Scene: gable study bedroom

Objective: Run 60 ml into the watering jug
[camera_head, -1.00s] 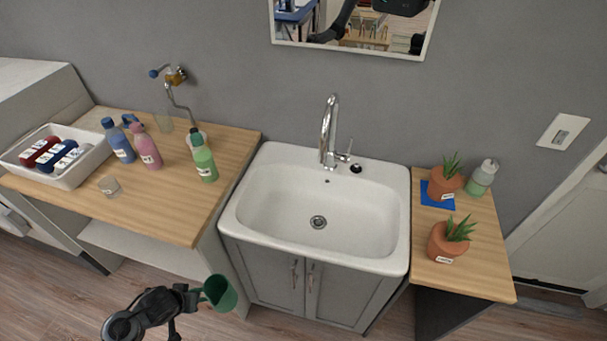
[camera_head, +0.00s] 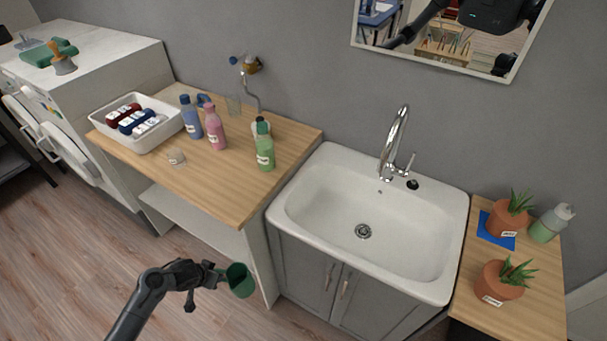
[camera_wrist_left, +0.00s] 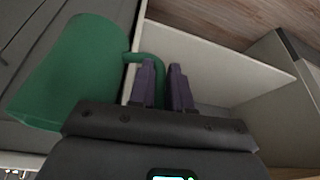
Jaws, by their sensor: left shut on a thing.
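The green watering jug (camera_head: 241,281) is held by my left gripper (camera_head: 219,275) in front of the wooden counter, below its top. In the left wrist view the jug (camera_wrist_left: 75,70) is at the left, and my left gripper's dark fingers (camera_wrist_left: 166,88) are shut on its handle. The inside of the jug is not clearly visible. The sink (camera_head: 320,209) with its chrome tap (camera_head: 394,143) is to the right of the jug. A wall tap (camera_head: 246,70) with a bent spout is above the counter. My right gripper is not in view.
Two potted plants (camera_head: 508,218) (camera_head: 500,281) stand right of the sink.

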